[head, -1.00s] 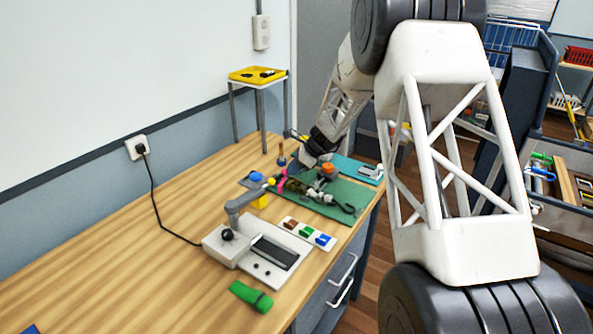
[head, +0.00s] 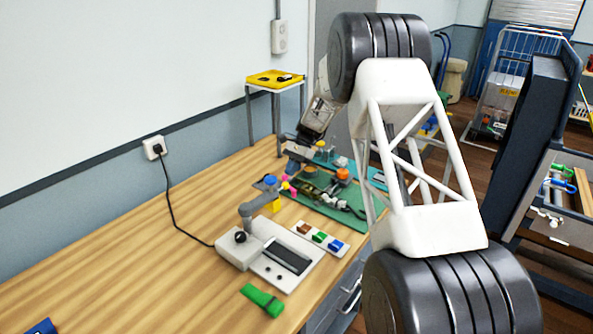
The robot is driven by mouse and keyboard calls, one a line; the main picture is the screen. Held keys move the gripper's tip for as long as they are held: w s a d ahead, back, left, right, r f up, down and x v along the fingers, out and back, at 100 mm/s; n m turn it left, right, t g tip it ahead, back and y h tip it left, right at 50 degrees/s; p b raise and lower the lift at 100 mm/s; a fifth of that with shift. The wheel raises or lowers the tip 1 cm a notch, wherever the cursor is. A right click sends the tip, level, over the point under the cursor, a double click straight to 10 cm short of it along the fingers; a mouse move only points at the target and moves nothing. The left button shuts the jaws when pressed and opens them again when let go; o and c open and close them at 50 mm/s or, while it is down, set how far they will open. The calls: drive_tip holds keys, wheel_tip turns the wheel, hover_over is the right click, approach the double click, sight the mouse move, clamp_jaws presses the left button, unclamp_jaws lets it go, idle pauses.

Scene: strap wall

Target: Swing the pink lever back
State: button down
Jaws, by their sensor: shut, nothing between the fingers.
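The pink lever (head: 291,189) shows as a small bright pink piece at the left edge of the green mat (head: 325,197), on the workbench. It is small in the head view, and its angle and pivot are hard to make out. My gripper (head: 292,168) is at the end of my arm, low over the far left of the mat, just above and behind the pink piece in the picture. It is shut and holds nothing. I cannot tell whether its fingertips touch the lever.
An orange knob (head: 343,174) and small fittings crowd the mat. A yellow-topped stand (head: 275,78) is behind.

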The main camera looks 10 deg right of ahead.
drive_tip(key=shift+a+n+g+h, duration=0.5)
drive_tip(key=shift+a+n+g, duration=0.15)
drive_tip(key=shift+n, duration=0.45)
drive_tip(key=shift+s+a+t, duration=0.2)
drive_tip(key=shift+a+t, duration=0.05)
drive_tip(key=shift+a, duration=0.15)
drive_tip(key=shift+w+d+r, duration=0.1)
drive_tip(key=shift+w+d, duration=0.25)
drive_tip(key=shift+w, duration=0.25)
drive_tip(key=shift+w+d+r, duration=0.2)
drive_tip(key=shift+w+d, duration=0.25)
drive_tip(key=shift+w, duration=0.15)
drive_tip(key=shift+w+d+r, duration=0.15)
drive_tip(key=shift+w+d, duration=0.25)
drive_tip(key=shift+w, duration=0.2)
drive_tip(key=v, duration=0.9)
drive_tip(key=shift+w+a+r, duration=0.15)
drive_tip(key=shift+w+r, duration=0.15)
drive_tip(key=shift+r, duration=0.05)
